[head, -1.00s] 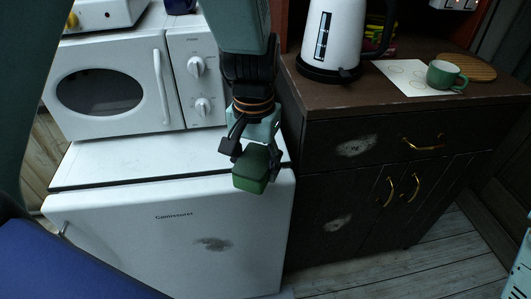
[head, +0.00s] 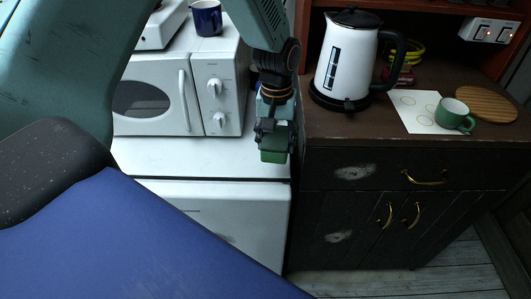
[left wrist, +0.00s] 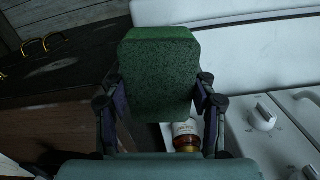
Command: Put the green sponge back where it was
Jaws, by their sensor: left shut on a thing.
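The green sponge (head: 273,153) is held in my left gripper (head: 272,136), over the front right part of the white fridge top, close to the dark cabinet's side. In the left wrist view the sponge (left wrist: 160,62) sits between the two fingers of the left gripper (left wrist: 158,98), which touch its sides. I cannot tell whether the sponge touches anything below. My right gripper is not in view.
The white microwave (head: 150,105) stands on the fridge (head: 210,163). On the cabinet (head: 400,150) are a kettle (head: 345,62), a green mug (head: 452,113) on a sheet and a wooden board (head: 488,103). A labelled bottle (left wrist: 186,130) shows beyond the gripper in the left wrist view.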

